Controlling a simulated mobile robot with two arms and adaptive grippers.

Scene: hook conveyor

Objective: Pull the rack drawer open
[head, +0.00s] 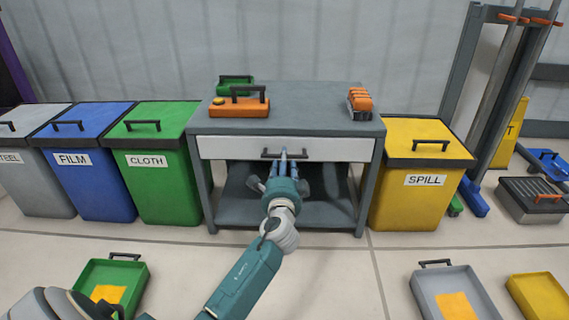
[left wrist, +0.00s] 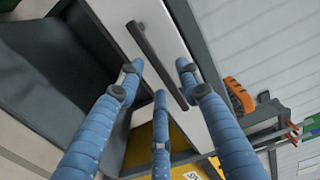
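The rack drawer (head: 335,149) has a wide white front and sits under the top of the grey rack (head: 310,105). Its front looks flush with the frame. The dark bar handle (head: 301,154) is at the middle of the front. My left gripper (head: 284,158) is at the handle and covers part of it. In the left wrist view the handle (left wrist: 155,62) runs diagonally across the white drawer front (left wrist: 165,20), between the spread blue fingers (left wrist: 158,78) of my left gripper. The fingers look apart from each other; contact with the handle cannot be told. My right gripper is not in view.
An orange box (head: 240,107), a green item (head: 235,80) and an orange tool (head: 360,101) stand on the rack. A green CLOTH bin (head: 160,185) and a yellow SPILL bin (head: 415,190) flank it. Trays (head: 130,270) (head: 480,280) lie on the floor; floor before the rack is clear.

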